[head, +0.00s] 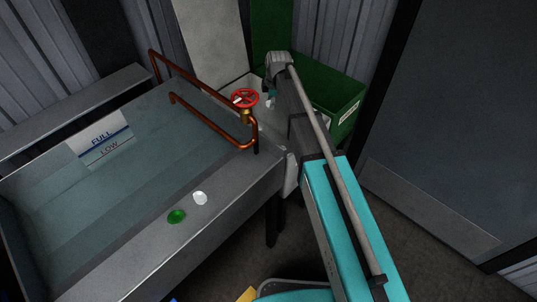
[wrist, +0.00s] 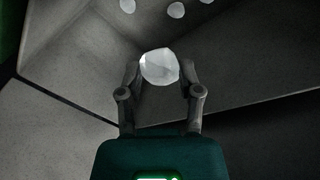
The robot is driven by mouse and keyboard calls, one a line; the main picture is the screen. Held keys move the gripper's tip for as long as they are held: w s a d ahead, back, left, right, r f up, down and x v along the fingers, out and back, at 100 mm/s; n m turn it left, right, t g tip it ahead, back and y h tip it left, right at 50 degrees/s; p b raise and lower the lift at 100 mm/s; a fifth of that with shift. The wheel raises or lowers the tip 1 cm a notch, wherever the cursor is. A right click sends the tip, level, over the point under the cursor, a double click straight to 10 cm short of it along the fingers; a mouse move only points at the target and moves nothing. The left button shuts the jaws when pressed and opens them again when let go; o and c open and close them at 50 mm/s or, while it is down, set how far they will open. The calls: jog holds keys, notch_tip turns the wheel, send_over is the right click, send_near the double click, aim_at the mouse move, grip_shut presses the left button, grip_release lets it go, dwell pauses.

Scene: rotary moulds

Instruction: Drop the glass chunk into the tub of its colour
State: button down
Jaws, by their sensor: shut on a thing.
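My gripper (wrist: 160,78) is shut on a clear whitish glass chunk (wrist: 159,64), one finger on each side of it. Beyond it in the wrist view is the pale inside of the white tub (wrist: 80,60), with a few whitish chunks (wrist: 176,10) in it. In the head view my gripper (head: 269,94) is small and partly hidden by my arm, over the white tub (head: 291,172), which is also partly hidden. The green tub (head: 342,112) stands to its right. A green chunk (head: 176,216) and another clear chunk (head: 200,198) lie on the tank's front ledge.
A water tank (head: 150,170) with a FULL/LOW plate (head: 100,139) fills the left. A copper pipe (head: 205,103) and red valve wheel (head: 245,98) stand close left of my gripper. A dark door (head: 450,120) is at the right.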

jog(key=shift+f+b, duration=0.4)
jog(key=shift+f, duration=0.2)
jog(key=shift+c, duration=1)
grip_release()
